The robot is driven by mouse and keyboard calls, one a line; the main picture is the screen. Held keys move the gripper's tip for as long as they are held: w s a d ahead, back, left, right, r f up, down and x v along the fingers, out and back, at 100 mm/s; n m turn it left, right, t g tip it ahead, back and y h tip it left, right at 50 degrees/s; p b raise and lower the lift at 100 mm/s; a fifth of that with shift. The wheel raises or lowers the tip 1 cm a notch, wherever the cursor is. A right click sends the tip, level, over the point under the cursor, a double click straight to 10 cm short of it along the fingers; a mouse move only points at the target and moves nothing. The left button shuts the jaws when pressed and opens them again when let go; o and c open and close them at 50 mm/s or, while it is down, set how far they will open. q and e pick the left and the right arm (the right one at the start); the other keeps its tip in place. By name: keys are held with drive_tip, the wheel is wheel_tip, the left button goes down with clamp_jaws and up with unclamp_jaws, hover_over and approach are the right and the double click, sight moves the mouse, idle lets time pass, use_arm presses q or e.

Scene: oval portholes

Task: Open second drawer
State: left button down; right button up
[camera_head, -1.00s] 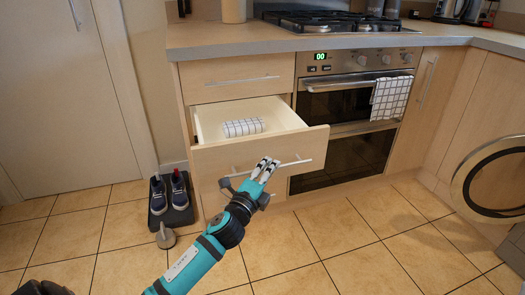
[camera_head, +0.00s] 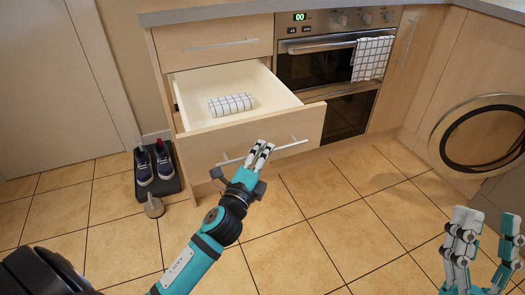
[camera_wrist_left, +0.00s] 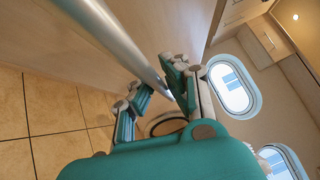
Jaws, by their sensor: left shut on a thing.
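The second drawer (camera_head: 200,146), below a shut top drawer (camera_head: 213,47), is pulled out, with its inside visible in the head view. A folded white checked cloth (camera_head: 231,104) lies in it. My left gripper (camera_head: 259,154) is at the bar handle (camera_head: 293,144) on the drawer's front and is shut on it. In the left wrist view the metal bar (camera_wrist_left: 118,37) runs between the fingers of my left gripper (camera_wrist_left: 157,97). My right gripper (camera_head: 484,240) is at the lower right of the head view, open and empty, away from the drawer.
Shoes on a dark mat (camera_head: 172,183) and a small grey object (camera_head: 153,207) are on the floor left of the drawer. An oven (camera_head: 330,70) with a checked towel (camera_head: 371,58) is to the right. A round door (camera_head: 440,140) stands open further right. The tiled floor in front is mostly clear.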

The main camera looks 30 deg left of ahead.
use_arm(q)
drive_tip(key=c, duration=1.5)
unclamp_jaws()
drive_tip(key=shift+a+f, duration=0.1)
drive_tip(key=shift+f, duration=0.2)
drive_tip(key=shift+o, duration=0.6)
drive_tip(key=shift+r, duration=0.15)
drive_tip(key=s+f, duration=0.1)
drive_tip(key=s, duration=1)
drive_tip(key=shift+s+d+f, duration=0.35)
drive_tip(key=shift+s+d, duration=0.05)
drive_tip(key=shift+d, duration=0.05)
